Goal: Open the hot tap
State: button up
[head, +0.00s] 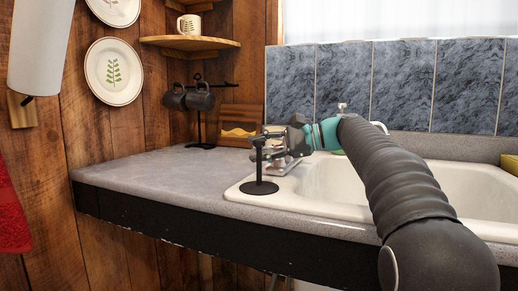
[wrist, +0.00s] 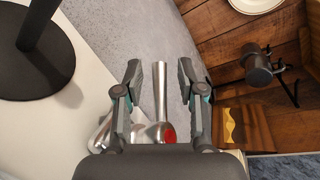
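The hot tap's metal lever (wrist: 161,92) lies between my fingers in the wrist view, with a red mark (wrist: 168,135) at its near end. My gripper (wrist: 159,70) is open, one finger on each side of the lever, with a visible gap on both sides. In the head view my gripper (head: 279,142) is at the left end of the sink, over shiny metal tap parts (head: 284,166). My gripper and arm partly hide the tap there. I cannot tell the exact height of my fingers relative to the lever.
A black stand with a round base (head: 259,188) stands close beside my gripper on the sink's rim; its base shows in the wrist view (wrist: 35,70). The white sink (head: 335,195) lies right. Dark mugs (head: 200,98) hang on a rack behind. The left counter (head: 160,178) is clear.

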jog(key=shift+r, duration=4.95)
